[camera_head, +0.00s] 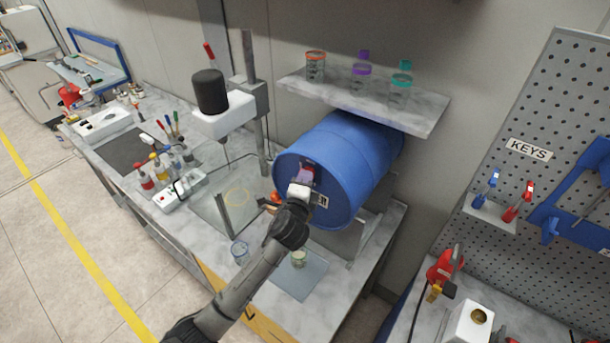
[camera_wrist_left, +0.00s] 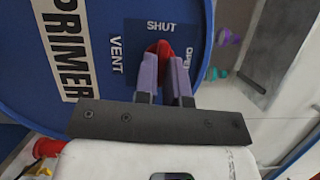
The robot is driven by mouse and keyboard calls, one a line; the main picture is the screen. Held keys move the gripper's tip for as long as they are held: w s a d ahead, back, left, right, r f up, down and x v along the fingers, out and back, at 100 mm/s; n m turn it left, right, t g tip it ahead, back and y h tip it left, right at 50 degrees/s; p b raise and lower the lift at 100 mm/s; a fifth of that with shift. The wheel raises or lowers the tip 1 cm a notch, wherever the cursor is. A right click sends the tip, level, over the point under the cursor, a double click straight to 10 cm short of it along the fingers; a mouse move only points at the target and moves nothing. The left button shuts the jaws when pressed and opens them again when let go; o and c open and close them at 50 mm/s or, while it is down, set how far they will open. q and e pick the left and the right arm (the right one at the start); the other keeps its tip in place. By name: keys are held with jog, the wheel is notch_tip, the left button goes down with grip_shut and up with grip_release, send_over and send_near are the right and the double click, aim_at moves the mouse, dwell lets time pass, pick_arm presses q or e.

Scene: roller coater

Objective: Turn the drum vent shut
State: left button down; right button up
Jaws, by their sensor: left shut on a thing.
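The blue drum (camera_head: 350,160) lies on its side on a stand on the bench, its flat end facing me. That end also fills much of the left wrist view (camera_wrist_left: 105,25). The red vent handle (camera_wrist_left: 163,48) sits on a dark plate lettered SHUT, OPEN and VENT. The handle's visible tip lies just below SHUT; the fingers hide the rest, so I cannot tell its exact angle. My left gripper (camera_head: 304,178) is at the drum's end, and its two grey-purple fingers (camera_wrist_left: 166,75) are shut on the handle. My right gripper is not in view.
A marble shelf (camera_head: 420,112) with several lidded jars hangs above the drum. A red tap (camera_wrist_left: 45,148) sits at the drum's lower end. A KEYS pegboard (camera_head: 560,130) is at right.

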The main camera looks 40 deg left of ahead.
pick_arm(q)
jog(key=shift+n+p, duration=0.3)
jog(key=shift+n, duration=0.1)
dwell(0.3)
jog(key=c, duration=1.2)
grip_release()
jog(key=b+v, duration=0.3)
jog(key=v, duration=1)
jog(key=shift+s+r, duration=0.35)
jog(key=shift+s, duration=0.05)
jog(key=shift+d+n, duration=0.15)
jog(key=shift+n, duration=0.25)
